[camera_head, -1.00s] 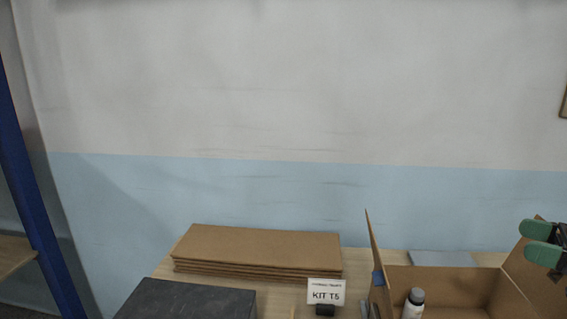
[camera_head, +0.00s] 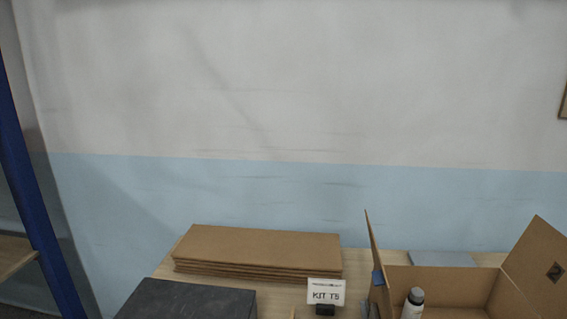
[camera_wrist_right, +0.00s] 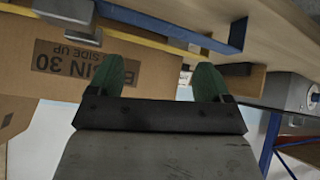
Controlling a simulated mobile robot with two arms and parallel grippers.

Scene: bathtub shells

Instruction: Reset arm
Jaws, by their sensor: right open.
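My right gripper (camera_wrist_right: 160,82) shows in the right wrist view with its two green fingers apart and nothing between them. It is out of the head view. My left gripper is not in either view. In the head view an open cardboard box (camera_head: 440,279) stands on the table at the lower right, its flaps raised. A white bottle with a grey cap (camera_head: 413,304) is upright at the box's near left part.
Flat cardboard sheets (camera_head: 258,249) lie stacked on the table, with a dark grey case (camera_head: 187,300) in front. A "KIT T5" sign (camera_head: 325,292) stands beside the box. A blue post (camera_head: 35,195) rises at left. The wrist view shows a printed carton (camera_wrist_right: 70,68) close to the gripper.

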